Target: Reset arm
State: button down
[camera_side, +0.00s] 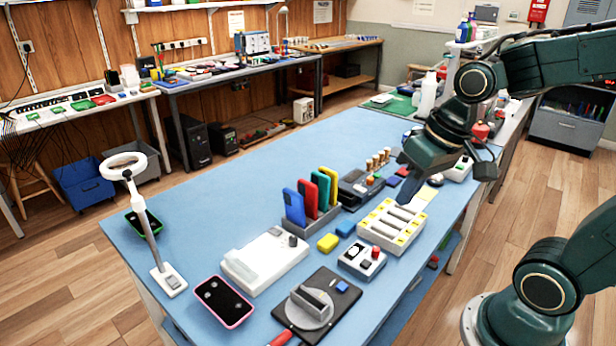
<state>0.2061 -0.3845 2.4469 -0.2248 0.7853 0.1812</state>
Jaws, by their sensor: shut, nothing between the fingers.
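My arm is dark green and reaches in from the right side of the view. My gripper (408,190) points down over the right part of the blue table (215,205). It is shut and holds nothing that I can see. It is close above the small items behind the white tray with yellow-marked slots (392,227). Its fingertips are small and dark, and I cannot tell the exact gap to the table.
Phones in red, blue, green and yellow stand in a rack (314,218). The table's left middle is clear.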

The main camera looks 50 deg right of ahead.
jog(key=s+r+n+t+h, duration=0.1)
jog(key=s+r+n+t, duration=0.1)
jog(key=s+r, duration=0.2)
jog(key=shift+s+a+r, duration=0.15)
jog(key=shift+s+r, duration=0.1)
jog(key=shift+s, duration=0.7)
dwell(0.4)
